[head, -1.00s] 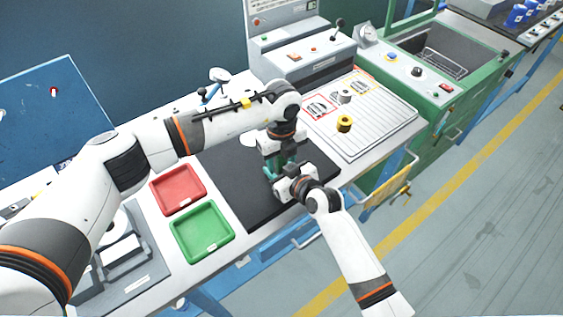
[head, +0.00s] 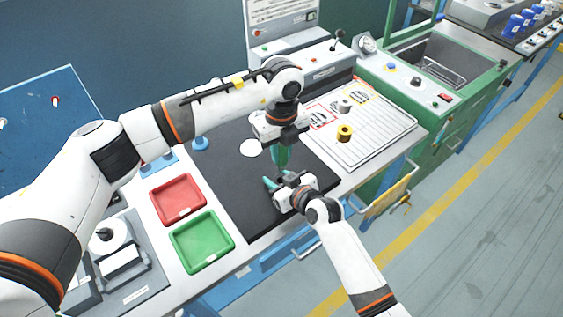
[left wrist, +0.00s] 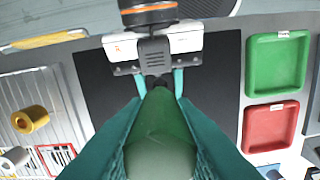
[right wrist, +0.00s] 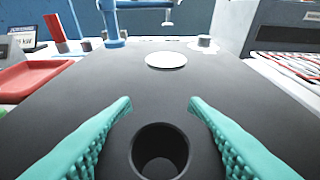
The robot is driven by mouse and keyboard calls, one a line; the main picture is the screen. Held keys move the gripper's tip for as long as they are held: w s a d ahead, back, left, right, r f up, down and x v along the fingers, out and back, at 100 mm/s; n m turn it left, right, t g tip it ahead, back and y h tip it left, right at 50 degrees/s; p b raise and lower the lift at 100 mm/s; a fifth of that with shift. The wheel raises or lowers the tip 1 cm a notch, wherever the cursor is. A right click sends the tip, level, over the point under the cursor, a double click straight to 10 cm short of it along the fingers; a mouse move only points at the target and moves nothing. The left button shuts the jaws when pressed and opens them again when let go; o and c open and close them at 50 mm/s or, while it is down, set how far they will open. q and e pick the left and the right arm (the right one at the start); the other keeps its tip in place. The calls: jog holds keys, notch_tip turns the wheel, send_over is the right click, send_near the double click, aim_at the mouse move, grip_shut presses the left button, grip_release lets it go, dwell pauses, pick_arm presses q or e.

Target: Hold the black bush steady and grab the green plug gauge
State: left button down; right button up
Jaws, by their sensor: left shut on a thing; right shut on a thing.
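The green plug gauge (left wrist: 160,140) fills the space between the fingers of my left gripper (head: 281,158), which is shut on it above the black mat. My right gripper (head: 279,181) is lower, just below the left one. The black bush (right wrist: 142,150) stands between the fingers of my right gripper (right wrist: 160,104), which is shut on it. Its round bore faces up and looks empty in the right wrist view. The gauge does not show there. In the left wrist view the gauge's far end points towards the right fingers and hides much of the bush.
The black mat (head: 245,190) has bare room around the grippers, with a white disc (right wrist: 166,60) at its far side. A red tray (head: 178,198) and a green tray (head: 202,242) lie left. A ribbed tray (head: 375,135) at right holds a yellow ring (head: 345,132) and a grey ring (head: 344,105).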

pick_arm(q)
jog(key=shift+r, duration=1.4)
pick_arm(e)
jog(key=o, duration=1.2)
jog(key=shift+o, duration=0.2)
